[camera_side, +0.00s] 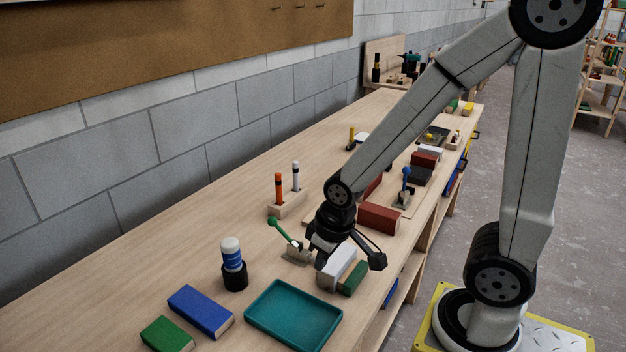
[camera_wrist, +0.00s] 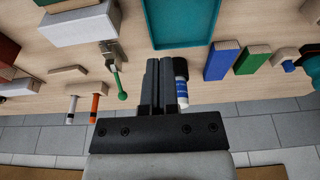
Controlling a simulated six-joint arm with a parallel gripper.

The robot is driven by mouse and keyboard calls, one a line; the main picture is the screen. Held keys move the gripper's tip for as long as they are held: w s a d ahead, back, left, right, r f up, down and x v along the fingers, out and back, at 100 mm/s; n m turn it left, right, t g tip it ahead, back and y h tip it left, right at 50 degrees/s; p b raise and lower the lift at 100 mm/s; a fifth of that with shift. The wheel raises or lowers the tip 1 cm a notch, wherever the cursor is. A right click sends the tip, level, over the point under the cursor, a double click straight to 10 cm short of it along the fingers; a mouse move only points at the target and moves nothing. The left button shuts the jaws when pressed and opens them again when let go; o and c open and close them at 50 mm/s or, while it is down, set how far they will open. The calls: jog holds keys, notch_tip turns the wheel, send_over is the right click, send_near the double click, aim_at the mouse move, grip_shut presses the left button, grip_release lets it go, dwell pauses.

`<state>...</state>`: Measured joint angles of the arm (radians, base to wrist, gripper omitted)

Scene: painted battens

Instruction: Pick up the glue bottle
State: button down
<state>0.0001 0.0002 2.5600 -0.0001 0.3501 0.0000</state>
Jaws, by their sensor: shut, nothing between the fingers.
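The glue bottle (camera_side: 232,256), white with a blue label, stands upright in a black round holder (camera_side: 235,278) on the bench in the side view. In the wrist view the bottle (camera_wrist: 182,90) shows just right of my fingers, which may cover its left edge. My gripper (camera_side: 321,260) hangs over the bench to the right of the bottle, close to the white block. In the wrist view my gripper (camera_wrist: 158,66) has its fingers together, with nothing between them.
A teal tray (camera_side: 251,311) lies right of the bottle; blue (camera_side: 201,311) and green (camera_side: 168,334) blocks lie in front. A green-handled clamp (camera_side: 296,254), a white block (camera_side: 337,268) and a pen stand (camera_side: 287,207) are near my gripper. The bench behind the bottle is clear.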

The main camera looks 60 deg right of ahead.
grip_release()
dwell(0.3)
jog(key=shift+w, duration=0.1)
jog(key=m+g, duration=0.2)
jog(key=m, duration=1.6)
send_over(231, 253)
jog(key=d, duration=0.1)
jog(key=shift+w+d+r, duration=0.15)
jog(key=shift+r, duration=0.1)
jog(key=shift+w+f+m+g, duration=0.1)
jog(key=shift+w+m+g, duration=0.2)
jog(key=shift+w+m, duration=0.55)
jog(key=shift+s+f, duration=0.2)
jog(key=shift+f, duration=3.7)
